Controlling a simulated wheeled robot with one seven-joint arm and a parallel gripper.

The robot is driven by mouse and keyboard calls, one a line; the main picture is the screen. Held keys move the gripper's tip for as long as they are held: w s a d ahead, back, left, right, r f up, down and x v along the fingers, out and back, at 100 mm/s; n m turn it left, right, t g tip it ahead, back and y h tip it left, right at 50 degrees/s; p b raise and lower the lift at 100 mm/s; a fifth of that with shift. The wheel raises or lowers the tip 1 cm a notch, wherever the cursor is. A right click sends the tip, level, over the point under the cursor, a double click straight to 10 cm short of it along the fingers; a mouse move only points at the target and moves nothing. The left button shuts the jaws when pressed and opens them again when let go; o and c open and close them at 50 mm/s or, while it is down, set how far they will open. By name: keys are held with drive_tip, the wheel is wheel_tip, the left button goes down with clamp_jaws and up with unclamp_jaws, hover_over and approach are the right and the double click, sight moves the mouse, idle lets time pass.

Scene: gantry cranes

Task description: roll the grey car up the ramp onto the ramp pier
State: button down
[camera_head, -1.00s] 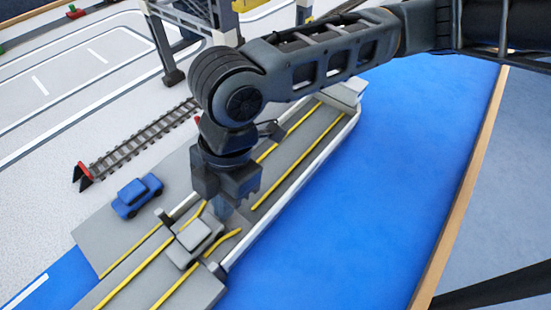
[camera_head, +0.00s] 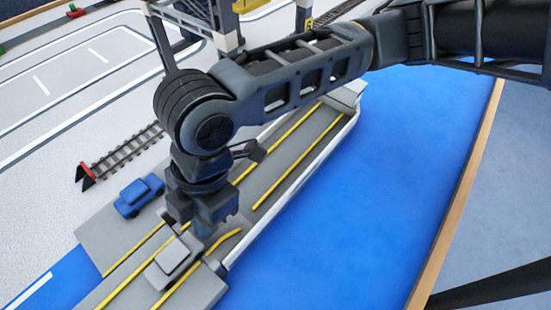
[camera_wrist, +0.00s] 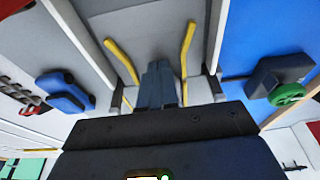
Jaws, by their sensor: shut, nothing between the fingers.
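The grey car (camera_head: 172,262) is on a grey roadway (camera_head: 197,291) with yellow lines, beyond the near end of the long white-edged deck (camera_head: 292,170). My gripper (camera_head: 207,236) is shut and empty, low behind the car on its upper right side. Whether the fingertips touch the car cannot be told. In the wrist view, my shut fingers (camera_wrist: 158,84) point down between two curved yellow lines. I cannot make out the grey car there. I cannot tell exactly where the ramp ends and the pier begins.
A blue car (camera_head: 138,195) stands on the grey quay left of the roadway; it also shows in the wrist view (camera_wrist: 65,91). A rail track with a red buffer (camera_head: 86,174) lies behind it. Crane legs (camera_head: 182,70) stand at the back. Blue water (camera_head: 380,170) fills the right.

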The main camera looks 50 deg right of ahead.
sight(177, 249)
drive_tip(key=shift+a+p, duration=0.7)
drive_tip(key=shift+a, duration=2.6)
drive_tip(key=shift+d, duration=0.1)
drive_tip(key=shift+d, duration=0.1)
drive_tip(key=shift+d+r, duration=0.2)
drive_tip(key=shift+d, duration=0.25)
drive_tip(key=shift+r, duration=0.1)
drive_tip(key=a+p+v, duration=0.2)
drive_tip(key=p+v, duration=0.6)
drive_tip(key=v, duration=0.1)
drive_tip(key=shift+r, duration=0.55)
drive_tip(key=shift+a, duration=0.15)
